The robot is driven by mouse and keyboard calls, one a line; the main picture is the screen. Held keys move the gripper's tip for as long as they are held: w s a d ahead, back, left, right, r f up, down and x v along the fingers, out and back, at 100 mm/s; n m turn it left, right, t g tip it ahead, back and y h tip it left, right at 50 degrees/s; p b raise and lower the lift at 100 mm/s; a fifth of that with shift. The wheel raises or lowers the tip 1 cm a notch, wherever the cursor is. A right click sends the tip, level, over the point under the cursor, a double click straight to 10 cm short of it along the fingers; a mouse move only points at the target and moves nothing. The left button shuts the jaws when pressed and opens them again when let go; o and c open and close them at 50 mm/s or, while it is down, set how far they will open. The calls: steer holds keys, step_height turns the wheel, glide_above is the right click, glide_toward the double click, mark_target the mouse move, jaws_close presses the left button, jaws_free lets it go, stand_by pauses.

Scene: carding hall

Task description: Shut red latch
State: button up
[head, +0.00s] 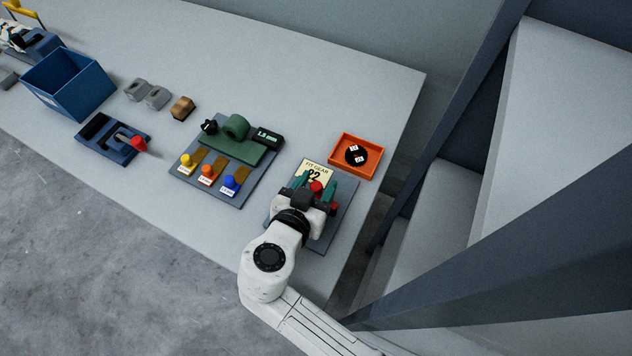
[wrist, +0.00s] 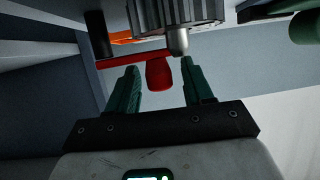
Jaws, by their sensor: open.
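In the head view a red knob (head: 316,186) shows between my fingers, and another red part (head: 333,209) beside my gripper. My gripper (head: 314,181) is over the grey plate with the "FIT GEAR" card (head: 316,168). Its green fingers are open, one on each side of the red handle, with gaps visible in the wrist view. A grey toothed gear (wrist: 178,14) is above the bar there. My gripper hides much of the fixture.
An orange tray (head: 376,151) with a black disc stands just behind the fixture. A board with a green block (head: 228,145) and coloured knobs lies to the left. Further left are a blue fixture with a red knob (head: 138,143) and a blue bin (head: 67,83). The table's back is clear.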

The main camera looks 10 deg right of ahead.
steer(key=shift+c, duration=0.4)
steer(key=c, duration=0.9)
steer(key=shift+o, duration=0.2)
steer(key=shift+s+a+f+n+t+y+b, duration=0.15)
steer(key=shift+s+n+t+y+b, duration=0.1)
steer(key=shift+n+y+b, duration=0.2)
steer(key=shift+s+a+f+n+t+y+b, duration=0.15)
steer(key=shift+n+t+y+b, duration=0.15)
steer(key=shift+n+y, duration=0.25)
steer(key=shift+s+a+r+n+t+y+b, duration=0.1)
steer(key=shift+s+r+n+t+y+b, duration=0.1)
steer(key=shift+n+y, duration=0.5)
steer(key=shift+s+a+r+n+t+y+b, duration=0.1)
steer(key=shift+s+n+t+y+b, duration=0.1)
steer(key=shift+n+y, duration=0.5)
steer(key=o, duration=0.9)
steer(key=shift+o, duration=0.2)
steer(key=b+v, duration=0.1)
steer(key=v, duration=0.9)
steer(key=shift+s+r+b, duration=0.2)
steer(key=shift+s+b, duration=0.15)
